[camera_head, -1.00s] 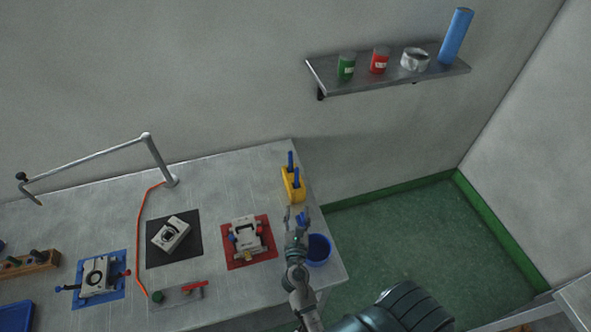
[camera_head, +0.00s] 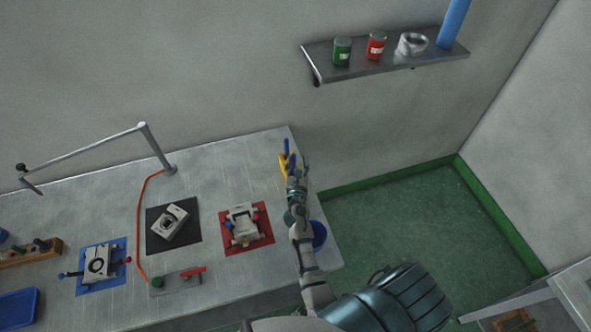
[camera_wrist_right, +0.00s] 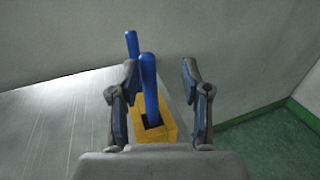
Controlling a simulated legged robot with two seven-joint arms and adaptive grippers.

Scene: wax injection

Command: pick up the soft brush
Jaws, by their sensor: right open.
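Two blue-handled brushes stand upright in a yellow holder at the back right corner of the table. In the right wrist view, the nearer blue handle (camera_wrist_right: 150,85) rises between the open fingers of my right gripper (camera_wrist_right: 157,95), and the other handle (camera_wrist_right: 132,45) stands behind it to the left. The yellow holder (camera_wrist_right: 155,129) lies below the fingers. In the head view my right gripper (camera_head: 296,172) is over the holder (camera_head: 283,163) and partly hides it. I cannot tell which handle is the soft brush. My left gripper is not in view.
A blue cup (camera_head: 319,236) stands at the table's right edge beside my right arm. A red mat (camera_head: 262,235) with a fixture lies left of the arm. A wall shelf (camera_head: 350,69) with jars hangs behind. The table surface left of the holder is clear.

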